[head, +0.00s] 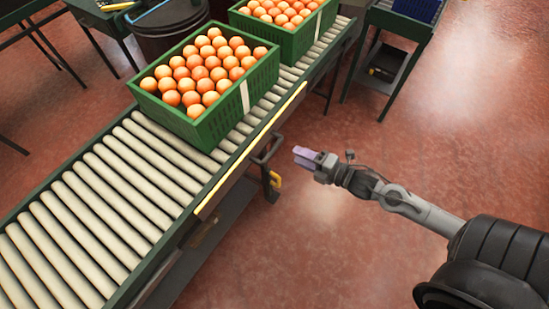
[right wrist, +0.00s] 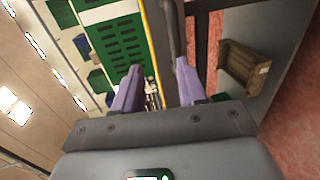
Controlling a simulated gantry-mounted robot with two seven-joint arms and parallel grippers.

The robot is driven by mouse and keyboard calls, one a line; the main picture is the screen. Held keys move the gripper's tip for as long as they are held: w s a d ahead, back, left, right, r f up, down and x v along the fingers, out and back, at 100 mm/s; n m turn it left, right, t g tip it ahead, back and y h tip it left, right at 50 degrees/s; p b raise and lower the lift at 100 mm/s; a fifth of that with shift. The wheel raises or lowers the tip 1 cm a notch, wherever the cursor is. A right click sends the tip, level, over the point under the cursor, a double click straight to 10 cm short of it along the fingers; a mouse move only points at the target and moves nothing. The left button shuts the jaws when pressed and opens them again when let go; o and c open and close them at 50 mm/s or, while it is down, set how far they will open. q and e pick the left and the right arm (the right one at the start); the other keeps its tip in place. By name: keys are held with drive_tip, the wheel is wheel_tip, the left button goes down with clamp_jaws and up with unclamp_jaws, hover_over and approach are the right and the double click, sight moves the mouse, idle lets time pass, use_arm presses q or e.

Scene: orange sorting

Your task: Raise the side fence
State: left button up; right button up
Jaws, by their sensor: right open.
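The side fence appears to be the low yellow-topped rail (head: 250,150) along the conveyor's near edge; it lies level with the rollers. A dark handle-like bar (head: 268,151) sticks out from the conveyor's side below it. My right gripper (head: 302,156) is a short way right of this bar, apart from it, with purple fingers pointing at the conveyor. In the right wrist view the fingers (right wrist: 158,68) are open and empty. A dark bar (right wrist: 172,35) and the yellow strip (right wrist: 150,40) show beyond the gap between them. My left gripper is out of view.
A green crate of oranges (head: 232,110) stands on the rollers (head: 130,165), close to the rail. A second full crate (head: 316,30) stands behind it. A green table (head: 408,22) is at the back right. Red floor beside my right arm is clear.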

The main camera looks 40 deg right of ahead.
sight(275, 150)
use_arm(q)
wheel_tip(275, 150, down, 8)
drive_tip(key=b, duration=0.6)
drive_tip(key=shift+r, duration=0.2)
use_arm(e)
drive_tip(key=x, duration=0.3)
drive_tip(key=f+x, duration=0.1)
drive_tip(key=x, duration=0.3)
drive_tip(key=f+x, duration=0.1)
drive_tip(key=x, duration=0.3)
drive_tip(key=shift+s+f, duration=0.2)
drive_tip(key=shift+f, duration=0.05)
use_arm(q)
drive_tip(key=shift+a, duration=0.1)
use_arm(e)
drive_tip(key=shift+c, duration=0.3)
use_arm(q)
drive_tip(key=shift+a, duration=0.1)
use_arm(e)
clamp_jaws()
